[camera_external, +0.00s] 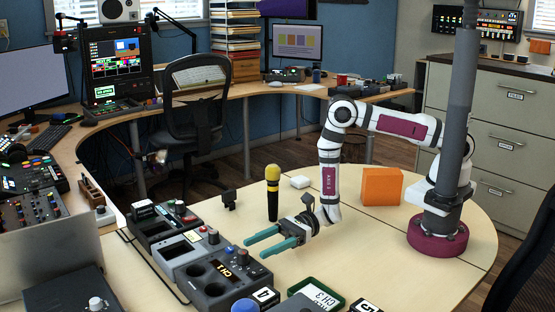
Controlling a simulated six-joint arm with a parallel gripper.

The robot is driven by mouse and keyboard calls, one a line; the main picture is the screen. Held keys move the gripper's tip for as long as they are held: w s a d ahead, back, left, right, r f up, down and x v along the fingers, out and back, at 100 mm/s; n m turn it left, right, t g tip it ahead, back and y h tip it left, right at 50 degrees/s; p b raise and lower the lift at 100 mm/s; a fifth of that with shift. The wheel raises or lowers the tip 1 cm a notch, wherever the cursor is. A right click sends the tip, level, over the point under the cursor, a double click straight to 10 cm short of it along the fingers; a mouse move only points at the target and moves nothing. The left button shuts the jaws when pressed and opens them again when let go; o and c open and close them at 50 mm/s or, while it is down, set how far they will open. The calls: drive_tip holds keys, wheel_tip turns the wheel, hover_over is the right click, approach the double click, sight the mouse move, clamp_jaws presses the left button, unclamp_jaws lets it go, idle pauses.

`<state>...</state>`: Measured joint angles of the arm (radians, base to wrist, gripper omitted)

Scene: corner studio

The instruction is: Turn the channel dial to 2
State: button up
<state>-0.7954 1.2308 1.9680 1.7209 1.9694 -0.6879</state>
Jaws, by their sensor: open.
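A dark grey unit (225,283) stands on the table at the lower middle and shows "CH.1" on its top. Which knob is the channel dial I cannot tell. My gripper (256,247) is just right of these units, its two teal fingers apart and pointing left. Nothing shows between the fingers.
A yellow-topped microphone (272,192) stands upright close behind my gripper. A green-rimmed tray (317,292) marked "CH.3" lies in front. The table's right front is clear.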

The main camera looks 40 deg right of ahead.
sight(238, 257)
drive_tip(key=a, duration=0.8)
drive_tip(key=shift+a, duration=0.4)
clamp_jaws()
